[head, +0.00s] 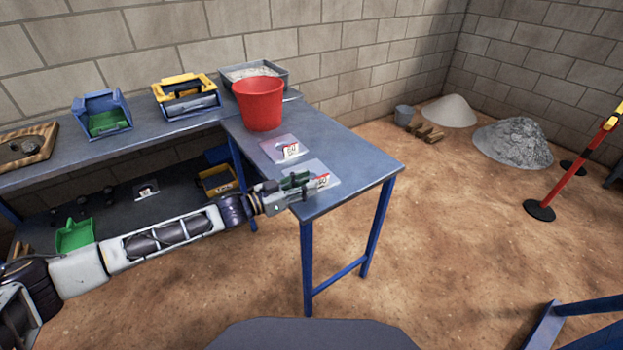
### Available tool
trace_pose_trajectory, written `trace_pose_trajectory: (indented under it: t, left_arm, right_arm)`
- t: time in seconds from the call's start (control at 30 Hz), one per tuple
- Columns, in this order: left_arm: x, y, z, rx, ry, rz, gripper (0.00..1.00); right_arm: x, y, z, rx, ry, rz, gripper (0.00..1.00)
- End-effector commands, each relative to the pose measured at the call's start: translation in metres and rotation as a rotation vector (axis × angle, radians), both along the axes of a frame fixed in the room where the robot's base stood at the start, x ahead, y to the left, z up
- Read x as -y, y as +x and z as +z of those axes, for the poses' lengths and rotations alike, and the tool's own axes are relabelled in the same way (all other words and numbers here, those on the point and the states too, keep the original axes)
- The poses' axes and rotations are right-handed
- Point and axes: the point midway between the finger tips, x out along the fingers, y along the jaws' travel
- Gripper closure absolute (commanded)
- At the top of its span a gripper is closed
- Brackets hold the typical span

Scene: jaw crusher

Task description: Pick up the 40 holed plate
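A thin square plate (327,171) with a small white number tag lies at the front corner of the grey table; its number is too small to read surely. A second tagged plate (281,145) lies behind it, its tag looking like 60. A third tagged plate (146,191) is on the lower shelf; I cannot read it. I cannot tell which one is the 40 plate. My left gripper (312,187) is at the front corner plate and partly covers it. Whether its fingers touch or hold the plate is unclear. My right gripper is out of view.
A red bucket (259,106) and a grey tray of pale material (252,70) stand behind the plates. A blue bin (101,113) and a yellow-blue box (186,95) stand on the back bench. The table's right side is clear. A red barrier post (573,170) stands far right.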

Motion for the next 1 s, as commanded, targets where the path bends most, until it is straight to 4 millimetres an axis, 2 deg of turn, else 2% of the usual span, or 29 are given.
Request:
trace_pose_trajectory:
  t: [0.1, 0.33, 0.9, 1.0]
  left_arm:
    - [0.012, 0.004, 0.0, 0.001, -0.002, -0.001, 0.64]
    - [0.026, 0.013, -0.001, 0.0, -0.001, -0.001, 0.64]
    - [0.028, 0.015, 0.0, 0.0, 0.0, 0.0, 0.64]
    - [0.028, 0.015, 0.0, 0.0, 0.0, 0.0, 0.77]
  right_arm:
    - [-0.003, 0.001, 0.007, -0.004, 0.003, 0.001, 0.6]
    - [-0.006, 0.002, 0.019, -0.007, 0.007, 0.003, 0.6]
    - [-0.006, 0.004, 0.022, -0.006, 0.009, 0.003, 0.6]
    - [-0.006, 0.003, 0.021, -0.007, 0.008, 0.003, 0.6]
